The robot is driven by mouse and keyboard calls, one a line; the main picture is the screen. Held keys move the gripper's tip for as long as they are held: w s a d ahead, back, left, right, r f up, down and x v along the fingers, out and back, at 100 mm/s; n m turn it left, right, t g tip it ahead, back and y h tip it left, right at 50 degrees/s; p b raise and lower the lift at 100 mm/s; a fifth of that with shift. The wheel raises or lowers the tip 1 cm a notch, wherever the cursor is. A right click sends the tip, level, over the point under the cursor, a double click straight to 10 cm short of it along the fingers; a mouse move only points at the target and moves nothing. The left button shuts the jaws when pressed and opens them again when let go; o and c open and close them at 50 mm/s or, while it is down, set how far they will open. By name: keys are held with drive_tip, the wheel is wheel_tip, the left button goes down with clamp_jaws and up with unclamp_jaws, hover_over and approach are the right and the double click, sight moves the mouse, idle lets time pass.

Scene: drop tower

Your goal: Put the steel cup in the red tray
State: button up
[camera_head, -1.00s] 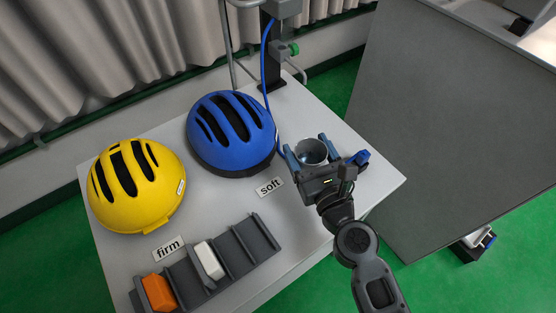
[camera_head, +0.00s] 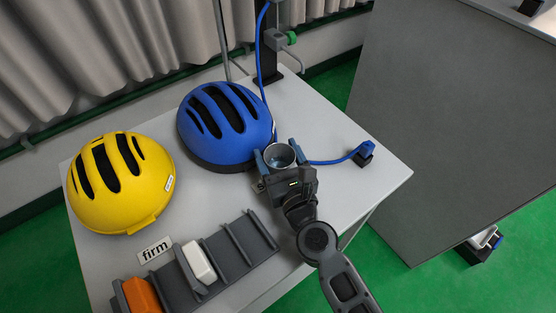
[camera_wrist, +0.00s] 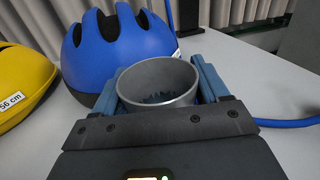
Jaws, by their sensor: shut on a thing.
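The steel cup (camera_head: 279,155) is grey, open at the top and upright, held between the two blue fingers of my gripper (camera_head: 279,153). In the wrist view the cup (camera_wrist: 158,80) sits between the fingers, with its dark inside showing; my gripper (camera_wrist: 160,90) is shut on it. Its base is hidden by the gripper body, so I cannot tell whether it touches the table. The cup is just right of the blue helmet. No red tray shows in either view.
A blue helmet (camera_head: 222,125) and a yellow helmet (camera_head: 120,185) stand on the white table (camera_head: 320,115). A grey rack (camera_head: 235,245) holds a white block (camera_head: 200,262) and an orange block (camera_head: 141,295). A blue hose end (camera_head: 364,153) lies at right. A large grey cabinet (camera_head: 440,110) stands beyond.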

drive_tip(key=shift+f, duration=0.15)
drive_tip(key=shift+f, duration=0.1)
drive_tip(key=o, duration=1.2)
drive_tip(key=shift+c, duration=0.2)
